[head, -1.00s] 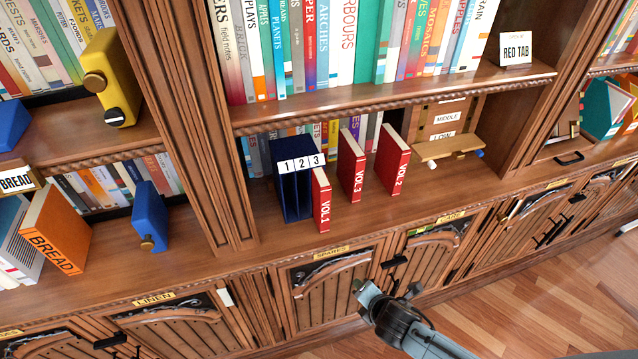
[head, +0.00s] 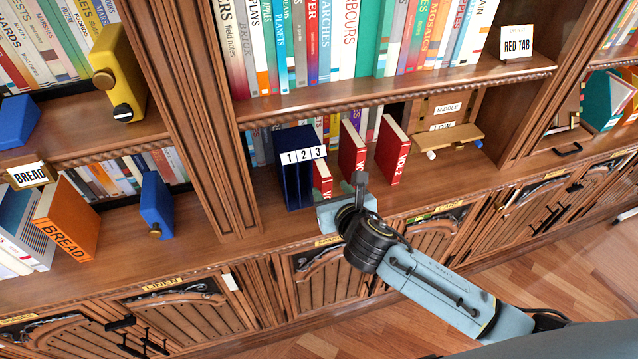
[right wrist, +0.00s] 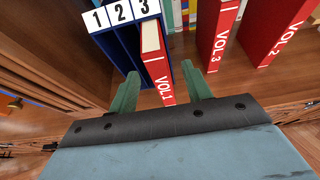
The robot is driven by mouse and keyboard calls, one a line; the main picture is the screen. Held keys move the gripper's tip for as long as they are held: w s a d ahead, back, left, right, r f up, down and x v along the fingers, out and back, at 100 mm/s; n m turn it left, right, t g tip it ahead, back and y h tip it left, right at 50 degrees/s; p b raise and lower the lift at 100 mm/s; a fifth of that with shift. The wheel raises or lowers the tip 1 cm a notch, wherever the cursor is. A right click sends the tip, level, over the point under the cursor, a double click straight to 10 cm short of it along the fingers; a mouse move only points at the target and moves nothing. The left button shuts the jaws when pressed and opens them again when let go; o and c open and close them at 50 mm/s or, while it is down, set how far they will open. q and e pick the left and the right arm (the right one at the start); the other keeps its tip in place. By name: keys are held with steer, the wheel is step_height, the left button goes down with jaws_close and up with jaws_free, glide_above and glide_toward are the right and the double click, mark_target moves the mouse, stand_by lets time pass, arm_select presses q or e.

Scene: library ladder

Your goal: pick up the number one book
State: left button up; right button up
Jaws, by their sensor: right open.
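In the head view VOL.1 (head: 322,178) is partly hidden by my right gripper. My right gripper (right wrist: 160,92) is open, with one green finger on each side of the lower spine of VOL.1. I cannot tell whether the fingers touch it. The holder (head: 292,190) stands on the lower shelf in the head view. VOL.3 (head: 351,150) and VOL.2 (head: 391,152) stand upright to the right, apart from it. My left gripper is not in view.
A wooden stand with a small ledge (head: 448,138) is to the right of the red books. A shelf of books (head: 400,92) hangs above. A blue block (head: 156,205) and an orange BREAD book (head: 68,222) are left of the upright post. Cabinet doors lie below.

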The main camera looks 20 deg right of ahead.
mark_target(327, 189)
steer(key=shift+f+b+x, duration=0.15)
steer(key=shift+x, duration=1.3)
steer(key=shift+f+b+x, duration=0.1)
steer(key=shift+b+x, duration=0.05)
steer(key=shift+x, duration=1.25)
steer(key=shift+s+a, duration=0.1)
steer(key=shift+s, duration=0.05)
jaws_close()
